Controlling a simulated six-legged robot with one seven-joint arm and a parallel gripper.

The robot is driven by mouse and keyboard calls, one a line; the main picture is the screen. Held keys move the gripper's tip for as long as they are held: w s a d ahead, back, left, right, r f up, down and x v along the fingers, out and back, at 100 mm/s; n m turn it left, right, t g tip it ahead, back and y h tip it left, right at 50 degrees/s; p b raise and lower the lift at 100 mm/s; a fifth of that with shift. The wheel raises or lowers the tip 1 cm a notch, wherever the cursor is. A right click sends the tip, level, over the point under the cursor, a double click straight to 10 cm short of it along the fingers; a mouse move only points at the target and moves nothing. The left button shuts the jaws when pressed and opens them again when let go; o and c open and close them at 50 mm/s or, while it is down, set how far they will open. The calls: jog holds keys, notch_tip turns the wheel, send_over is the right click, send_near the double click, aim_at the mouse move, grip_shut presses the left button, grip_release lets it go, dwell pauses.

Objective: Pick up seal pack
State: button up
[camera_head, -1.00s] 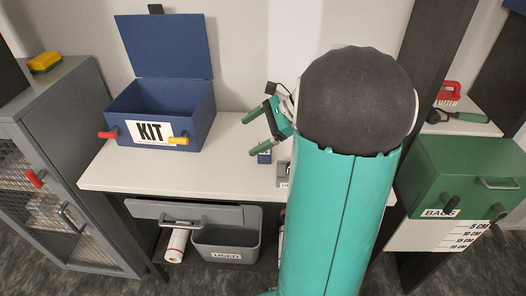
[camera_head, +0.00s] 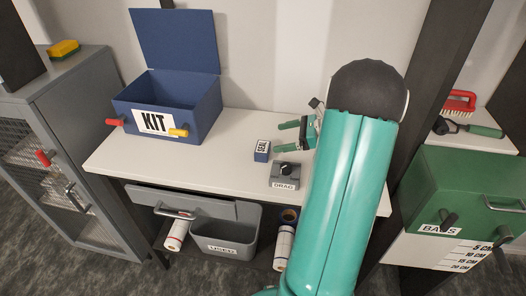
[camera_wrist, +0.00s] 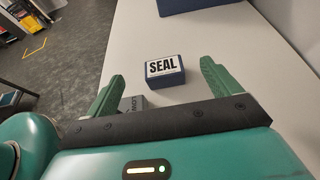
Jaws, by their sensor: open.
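The seal pack (camera_head: 262,151) is a small blue block with a white SEAL label on top. It sits on the white bench right of the kit box. In the wrist view the seal pack (camera_wrist: 165,72) lies ahead of my fingertips, roughly between their lines. My gripper (camera_head: 288,136) is just right of the pack in the head view, with its green fingers pointing left toward it. In the wrist view my gripper (camera_wrist: 161,72) has its fingers spread wide and nothing between them.
An open blue kit box (camera_head: 166,108) stands at the bench's left. A grey box with a black knob (camera_head: 285,174) sits near the front edge, close to the pack. A grey bin (camera_head: 224,240) is below. A green case (camera_head: 468,190) is at right. The bench (camera_head: 225,150) between kit and pack is clear.

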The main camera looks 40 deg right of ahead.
aim_at(262, 146)
notch_tip(262, 146, down, 2)
jog(key=shift+f, duration=0.2)
jog(key=shift+w+a+f, duration=0.1)
jog(key=shift+f, duration=0.1)
jog(key=x, duration=0.7)
jog(key=shift+w+a, duration=0.1)
jog(key=shift+a, duration=0.05)
jog(key=c, duration=1.2)
jog(key=shift+o, duration=0.2)
jog(key=shift+r, duration=0.1)
jog(key=shift+r, duration=0.6)
jog(key=s+a+r, duration=0.6)
jog(key=a+r, duration=0.5)
jog(key=a, duration=0.1)
jog(key=shift+a+r, duration=0.3)
jog(key=shift+r, duration=0.05)
